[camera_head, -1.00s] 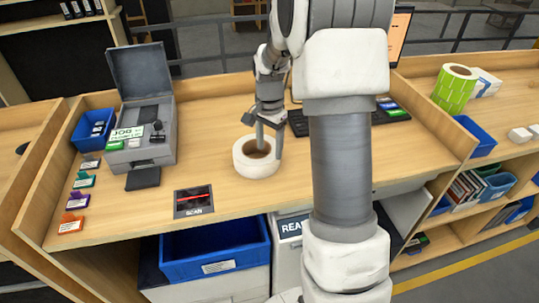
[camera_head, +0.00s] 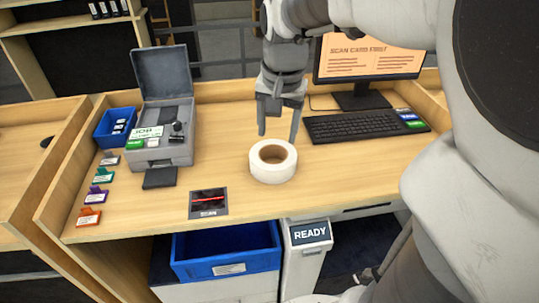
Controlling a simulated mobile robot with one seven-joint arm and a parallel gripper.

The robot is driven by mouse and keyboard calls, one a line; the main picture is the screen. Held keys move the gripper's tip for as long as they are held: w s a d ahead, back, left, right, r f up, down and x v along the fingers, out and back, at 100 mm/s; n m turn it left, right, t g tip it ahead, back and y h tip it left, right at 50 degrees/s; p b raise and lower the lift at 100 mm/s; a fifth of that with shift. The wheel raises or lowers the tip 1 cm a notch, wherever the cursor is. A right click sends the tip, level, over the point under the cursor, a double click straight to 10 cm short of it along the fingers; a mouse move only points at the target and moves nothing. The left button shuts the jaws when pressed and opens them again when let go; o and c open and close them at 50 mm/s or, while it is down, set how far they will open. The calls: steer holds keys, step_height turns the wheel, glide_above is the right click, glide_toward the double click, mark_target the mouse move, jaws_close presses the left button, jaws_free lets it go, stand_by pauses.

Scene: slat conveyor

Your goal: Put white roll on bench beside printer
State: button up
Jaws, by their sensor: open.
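The white roll (camera_head: 273,172) lies flat on the bench (camera_head: 330,180), its brown core hole facing up. It sits right of the grey printer-like machine (camera_head: 164,128) with a raised lid, with bare wood between them. My gripper (camera_head: 278,131) points down just above and behind the roll. Its fingers are apart and empty, and it does not appear to hold the roll.
A scan pad (camera_head: 208,203) lies left of the roll near the front edge. A keyboard (camera_head: 352,126) and monitor (camera_head: 369,58) stand behind right. Coloured tags (camera_head: 97,194) and a small blue bin (camera_head: 116,128) line the left. A large blue bin (camera_head: 226,251) is below the bench.

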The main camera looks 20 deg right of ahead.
steer(key=s+a+n+t, duration=0.1)
steer(key=s+a+n, duration=0.1)
steer(key=s, duration=0.4)
steer(key=s+a+r+n+t, duration=0.1)
steer(key=s+a+n+t, duration=0.1)
steer(key=s+n, duration=0.3)
steer(key=shift+s+a, duration=0.8)
steer(key=shift+s, duration=0.45)
steer(key=shift+c, duration=0.2)
